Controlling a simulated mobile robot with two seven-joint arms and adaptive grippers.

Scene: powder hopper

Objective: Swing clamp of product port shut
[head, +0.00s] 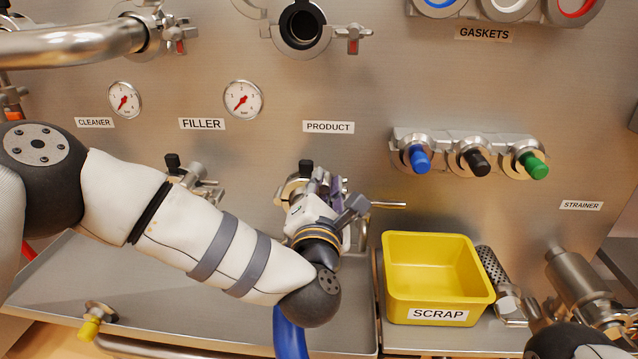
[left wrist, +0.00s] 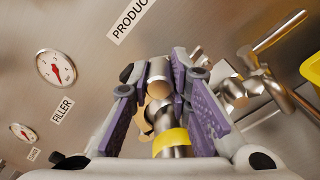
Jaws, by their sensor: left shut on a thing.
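The product port (head: 297,187) is below the PRODUCT label (head: 328,127) on the steel panel. My left gripper (head: 322,188) is in front of it and hides most of it, with its clamp. In the left wrist view, the gripper's purple fingers (left wrist: 165,85) are shut on a steel hose end with a yellow band (left wrist: 171,139). A blue hose (head: 290,335) hangs below this gripper in the head view. Steel parts (left wrist: 235,90) stick out to the right of the fingers; whether the clamp is open or shut I cannot tell. My right gripper is not in view.
A yellow SCRAP bin (head: 437,240) stands right of the port, with a perforated strainer tube (head: 492,270) beside it. Blue, black and green capped fittings (head: 470,158) are on the panel above. The FILLER port (head: 195,180) is to the left. The tray (head: 130,270) has free room.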

